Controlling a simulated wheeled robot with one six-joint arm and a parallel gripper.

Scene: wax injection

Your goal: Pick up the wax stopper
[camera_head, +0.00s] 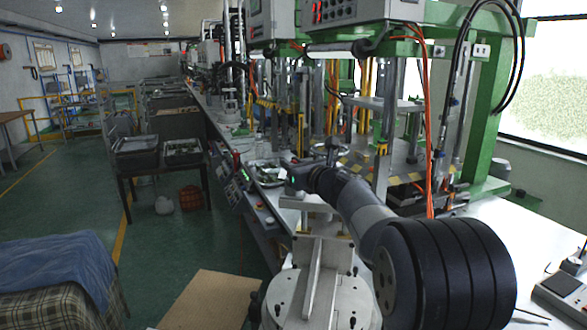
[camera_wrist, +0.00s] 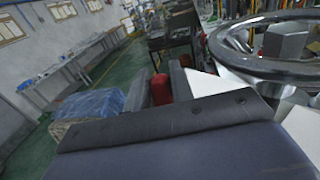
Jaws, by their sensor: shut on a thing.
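My gripper (camera_wrist: 161,74) is seen from behind in the wrist view, with two dark grey fingers pointing away. A red, rounded piece, which I take as the wax stopper (camera_wrist: 161,90), sits between the fingers, and they are shut on it. Its far end and underside are hidden. In the head view my arm reaches forward over the workbench, and the gripper end is small and dark near a green light. The stopper cannot be made out there.
A large metal ring (camera_wrist: 268,70) is close on the right in the wrist view. Green-framed machines (camera_head: 450,100) with orange hoses line the right of the bench. A metal tray (camera_head: 268,174) lies on the bench beyond my arm. The green floor (camera_head: 60,200) at left is open.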

